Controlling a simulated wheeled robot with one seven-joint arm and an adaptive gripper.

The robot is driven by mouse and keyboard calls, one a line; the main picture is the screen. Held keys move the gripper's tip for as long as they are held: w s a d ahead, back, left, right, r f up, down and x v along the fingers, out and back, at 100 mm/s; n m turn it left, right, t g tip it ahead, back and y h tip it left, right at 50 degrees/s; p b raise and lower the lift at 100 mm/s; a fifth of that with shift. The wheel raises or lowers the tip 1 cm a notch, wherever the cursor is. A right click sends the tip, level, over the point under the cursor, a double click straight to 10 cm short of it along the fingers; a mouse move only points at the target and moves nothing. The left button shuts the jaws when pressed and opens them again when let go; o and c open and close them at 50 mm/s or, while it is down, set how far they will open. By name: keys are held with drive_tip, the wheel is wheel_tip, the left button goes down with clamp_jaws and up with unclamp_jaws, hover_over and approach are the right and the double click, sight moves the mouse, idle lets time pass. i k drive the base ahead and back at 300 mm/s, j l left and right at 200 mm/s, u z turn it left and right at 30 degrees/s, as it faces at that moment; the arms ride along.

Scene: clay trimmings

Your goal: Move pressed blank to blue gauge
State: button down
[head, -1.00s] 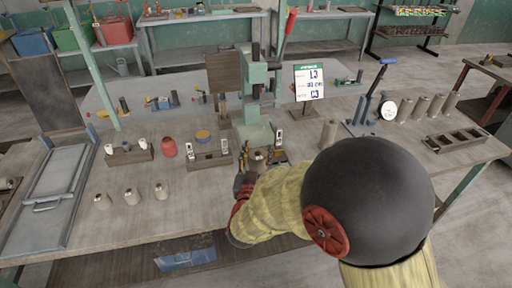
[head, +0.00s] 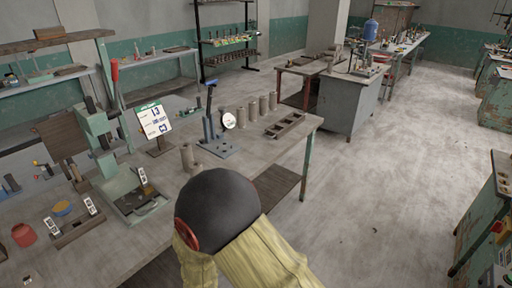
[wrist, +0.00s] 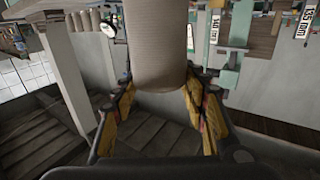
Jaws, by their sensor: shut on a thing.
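My gripper (wrist: 160,88) is shut on the pressed blank (wrist: 153,45), a grey-brown clay cylinder, with a yellow-padded finger on each side. The blank's lower end shows in the wrist view and its top runs out of frame. In the head view my own arm hides the gripper and the blank. The blue gauge (head: 209,128) stands on the bench beyond my arm, with upright blue posts, a flat base and a round white dial (head: 228,120). The gripper appears apart from the gauge.
The green press (head: 120,175) and a sign (head: 154,120) are to the left. The bench's right edge is near; open floor lies beyond.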

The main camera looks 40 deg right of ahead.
sight(225, 148)
drive_tip(key=i+l+z, duration=0.15)
drive_tip(key=z, duration=0.25)
drive_tip(key=i+l+z, duration=0.35)
drive_tip(key=i+z, duration=0.1)
drive_tip(key=z, duration=0.3)
